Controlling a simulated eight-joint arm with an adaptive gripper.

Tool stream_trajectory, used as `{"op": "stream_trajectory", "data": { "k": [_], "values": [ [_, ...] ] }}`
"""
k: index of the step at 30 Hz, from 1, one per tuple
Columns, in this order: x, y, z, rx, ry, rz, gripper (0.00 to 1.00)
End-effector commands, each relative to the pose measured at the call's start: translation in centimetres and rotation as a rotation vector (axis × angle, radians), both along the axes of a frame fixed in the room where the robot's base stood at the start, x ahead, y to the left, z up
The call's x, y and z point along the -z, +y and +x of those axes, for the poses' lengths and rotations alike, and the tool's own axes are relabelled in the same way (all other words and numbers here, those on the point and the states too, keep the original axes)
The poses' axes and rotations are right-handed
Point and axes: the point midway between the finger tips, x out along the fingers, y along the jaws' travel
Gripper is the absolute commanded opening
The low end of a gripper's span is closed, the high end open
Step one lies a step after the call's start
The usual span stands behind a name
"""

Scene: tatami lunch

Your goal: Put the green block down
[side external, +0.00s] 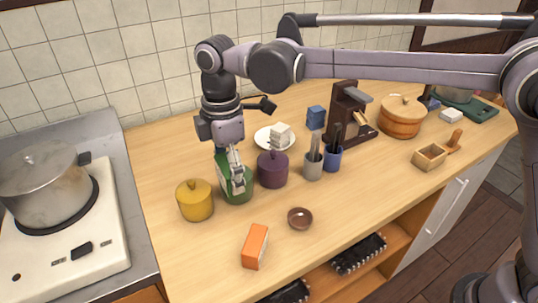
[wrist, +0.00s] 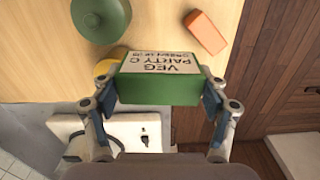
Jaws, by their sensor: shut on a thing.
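The green block (wrist: 158,90) has a pale label with dark lettering on one face. In the wrist view my gripper (wrist: 160,95) is shut on it, one finger at each end. In the side external view my gripper (side external: 231,160) points down and holds the block (side external: 226,174) in front of or above a green round canister (side external: 240,196). The block and canister overlap in that view, so I cannot tell whether they touch. In the wrist view, the round green lid (wrist: 97,17) appears apart from the block at upper left.
A yellow canister (side external: 195,203) and a purple canister (side external: 272,172) flank the green one closely. An orange block (side external: 255,246) and a small brown bowl (side external: 300,218) are nearer the counter's front edge. A plate (side external: 262,140) holds a white block. A hob (side external: 60,225) is left.

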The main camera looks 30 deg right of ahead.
Motion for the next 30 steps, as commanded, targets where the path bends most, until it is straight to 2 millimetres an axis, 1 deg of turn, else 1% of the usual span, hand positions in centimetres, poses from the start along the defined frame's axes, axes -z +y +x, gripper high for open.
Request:
{"op": "stream_trajectory", "data": {
  "k": [4,11,14,17,19,20,21,23,24,26,27,29,30],
  "values": [
    [-2.2,0.0,0.0,0.0,0.0,0.0,0.43],
    [-2.6,-5.5,1.1,0.001,0.0,0.0,0.43],
    [-2.8,-8.5,1.4,-0.001,-0.001,0.0,0.43],
    [-3.1,-12.4,1.5,-0.003,-0.001,0.001,0.43],
    [-3.3,-15.6,1.3,-0.005,-0.001,0.001,0.43],
    [-3.4,-17.0,1.1,-0.006,-0.001,0.001,0.43],
    [-3.5,-18.8,0.8,-0.008,-0.001,0.001,0.43],
    [-3.5,-21.6,0.2,-0.012,-0.002,0.001,0.43],
    [-3.6,-23.4,-0.3,-0.014,-0.002,0.001,0.43],
    [-3.6,-26.0,-1.2,-0.017,-0.002,0.001,0.43],
    [-3.6,-27.8,-1.9,-0.02,-0.003,0.001,0.43],
    [-3.5,-30.2,-3.0,-0.023,-0.003,0.001,0.43],
    [-3.4,-31.8,-3.9,-0.026,-0.003,0.001,0.43]
  ]
}}
